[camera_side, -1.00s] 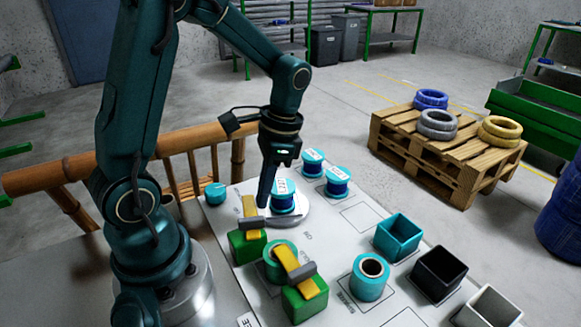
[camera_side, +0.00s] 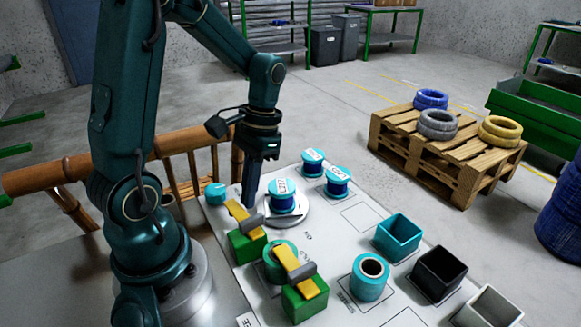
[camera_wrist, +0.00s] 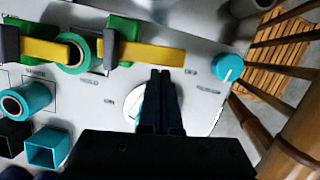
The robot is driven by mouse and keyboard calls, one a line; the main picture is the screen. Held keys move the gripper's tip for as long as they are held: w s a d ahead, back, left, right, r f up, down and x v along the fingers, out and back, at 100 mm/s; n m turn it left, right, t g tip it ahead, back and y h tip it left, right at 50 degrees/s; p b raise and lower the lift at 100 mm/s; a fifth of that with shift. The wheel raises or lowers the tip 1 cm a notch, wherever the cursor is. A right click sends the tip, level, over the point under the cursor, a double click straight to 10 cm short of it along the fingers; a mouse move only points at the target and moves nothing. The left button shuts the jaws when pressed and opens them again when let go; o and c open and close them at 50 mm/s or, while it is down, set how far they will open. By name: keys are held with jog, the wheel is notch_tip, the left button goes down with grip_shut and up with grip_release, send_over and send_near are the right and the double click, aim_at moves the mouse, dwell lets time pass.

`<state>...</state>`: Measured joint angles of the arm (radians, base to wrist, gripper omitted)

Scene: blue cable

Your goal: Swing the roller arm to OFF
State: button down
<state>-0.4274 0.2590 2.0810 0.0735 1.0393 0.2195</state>
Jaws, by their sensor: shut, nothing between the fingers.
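The roller arm is a yellow bar (camera_side: 239,212) with a grey roller (camera_side: 251,221), mounted on a green block (camera_side: 247,245). In the wrist view the yellow bar (camera_wrist: 155,54) lies nearly level, its free end toward the printed OFF (camera_wrist: 190,72). The ON mark (camera_wrist: 108,102) is lower left. My gripper (camera_side: 249,205) is shut and empty, pointing down beside the bar's free end. In the wrist view its fingertips (camera_wrist: 160,72) are right at the bar's lower edge; I cannot tell if they touch.
A labelled spool of blue cable (camera_side: 283,194) stands on a round metal disc (camera_side: 288,216) close right of my gripper. A second yellow bar (camera_side: 291,262) on a green block (camera_side: 305,298) and a teal spool (camera_side: 277,263) are nearer. A teal knob (camera_wrist: 228,67) lies beyond OFF.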

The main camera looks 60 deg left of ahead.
jog(key=shift+v, duration=2.6)
